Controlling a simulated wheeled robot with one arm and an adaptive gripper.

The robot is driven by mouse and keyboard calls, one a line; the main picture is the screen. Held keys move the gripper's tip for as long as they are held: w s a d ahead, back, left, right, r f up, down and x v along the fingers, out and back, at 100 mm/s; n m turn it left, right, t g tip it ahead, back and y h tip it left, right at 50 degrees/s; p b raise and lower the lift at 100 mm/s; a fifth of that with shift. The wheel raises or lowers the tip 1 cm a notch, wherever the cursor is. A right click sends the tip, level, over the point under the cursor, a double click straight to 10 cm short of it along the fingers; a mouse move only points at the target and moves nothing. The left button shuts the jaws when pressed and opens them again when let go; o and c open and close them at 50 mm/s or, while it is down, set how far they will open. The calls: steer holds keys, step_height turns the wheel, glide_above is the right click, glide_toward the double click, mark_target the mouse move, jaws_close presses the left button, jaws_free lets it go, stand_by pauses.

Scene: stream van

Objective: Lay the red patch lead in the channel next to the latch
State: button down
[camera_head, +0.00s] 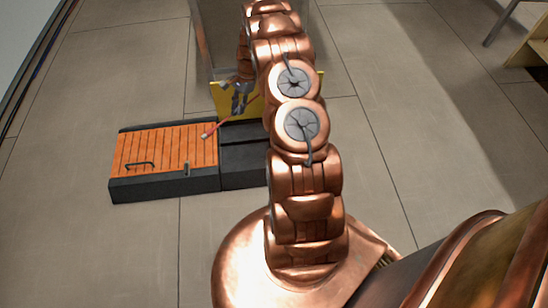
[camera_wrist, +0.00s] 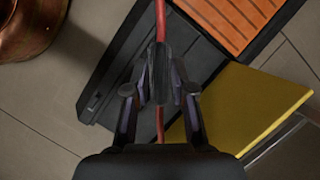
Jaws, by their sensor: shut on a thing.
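The red patch lead (camera_head: 217,126) is a thin red line in my gripper (camera_head: 239,103). In the wrist view my gripper (camera_wrist: 160,85) is shut on the lead (camera_wrist: 164,18), which runs out both above and below the fingers. In the head view one lead end reaches left over the back right of an orange slatted panel (camera_head: 150,150); contact with it is unclear. Grooves run between the slats. A small grey fitting (camera_head: 187,169), possibly the latch, is at the panel's front right. My gripper is above the back of a black section (camera_head: 245,150) right of the panel.
The panel and black section form a low dark unit on the tiled floor (camera_head: 90,240). A black handle (camera_head: 140,165) is on the panel. A yellow panel (camera_wrist: 245,105) stands close beside my gripper. A wooden piece of furniture (camera_head: 530,45) is far right.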

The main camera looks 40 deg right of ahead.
steer(key=s+d+f+m+t+b, duration=0.1)
steer(key=d+f+b, duration=0.3)
steer(key=f, duration=0.6)
steer(key=s+d+f+m+t+b, duration=0.1)
steer(key=s+d+f+m+b, duration=0.2)
steer(key=f+b, duration=0.3)
steer(key=s+d+f+m+b, duration=0.3)
steer(key=d+f+b, duration=0.1)
steer(key=f, duration=1.1)
steer(key=shift+s+d+f+m+t+h+b, duration=0.15)
steer(key=shift+s+d+m+t+h+b, duration=0.15)
steer(key=shift+s+m+t+h+b, duration=0.1)
steer(key=c, duration=1)
jaws_free()
steer(key=shift+f, duration=0.1)
